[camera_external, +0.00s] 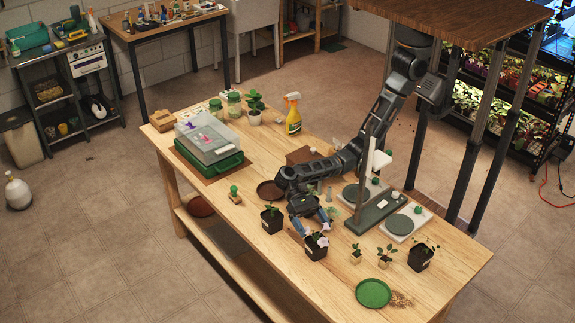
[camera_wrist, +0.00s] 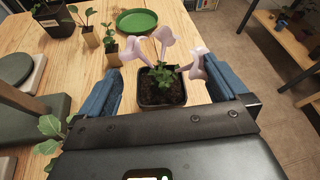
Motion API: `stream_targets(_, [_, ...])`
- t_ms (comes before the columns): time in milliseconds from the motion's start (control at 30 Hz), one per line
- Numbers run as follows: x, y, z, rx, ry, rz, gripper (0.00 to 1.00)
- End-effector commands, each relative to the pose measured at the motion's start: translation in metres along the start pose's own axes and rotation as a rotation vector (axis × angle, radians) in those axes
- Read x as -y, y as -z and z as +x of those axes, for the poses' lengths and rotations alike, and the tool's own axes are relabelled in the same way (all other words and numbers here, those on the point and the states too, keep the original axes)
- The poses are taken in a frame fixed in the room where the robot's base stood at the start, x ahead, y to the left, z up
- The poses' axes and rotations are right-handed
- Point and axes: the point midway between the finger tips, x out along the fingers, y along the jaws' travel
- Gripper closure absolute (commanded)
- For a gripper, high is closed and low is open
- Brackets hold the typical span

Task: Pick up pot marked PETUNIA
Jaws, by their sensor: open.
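A dark square pot (camera_external: 316,250) with green leaves and pale pinkish-white flowers stands upright near the table's front edge. It also shows in the wrist view (camera_wrist: 160,98). This is likely the pot marked PETUNIA; I cannot read any marking on it. My gripper (camera_external: 317,226) is open at this pot, with blue fingers. In the wrist view, my gripper (camera_wrist: 160,72) has one finger to each side of the pot, with gaps between. One flower hangs close to the right finger; I cannot tell if they touch.
Other dark pots stand left (camera_external: 271,224) and right (camera_external: 421,262). A green saucer (camera_external: 373,293) and small seedling blocks (camera_external: 355,258) are nearby. A green scale stand (camera_external: 375,214) with a post rises just right of my gripper. The table's front edge is close.

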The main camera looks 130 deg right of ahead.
Motion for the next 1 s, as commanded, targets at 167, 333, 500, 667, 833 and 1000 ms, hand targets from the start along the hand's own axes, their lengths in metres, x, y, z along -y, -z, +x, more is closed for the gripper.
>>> stream_targets(167, [0.000,0.028,-0.011,-0.022,-0.062,0.137,0.00])
stream_targets(333, [-0.002,0.032,-0.001,-0.026,-0.075,0.160,0.00])
stream_targets(500, [-0.003,0.032,0.015,-0.026,-0.073,0.157,0.00])
stream_targets(667, [-0.005,0.036,0.036,-0.027,-0.074,0.158,0.00])
stream_targets(833, [-0.007,0.038,0.058,-0.027,-0.072,0.156,0.00])
stream_targets(1000, [-0.007,0.038,0.066,-0.026,-0.071,0.155,0.00])
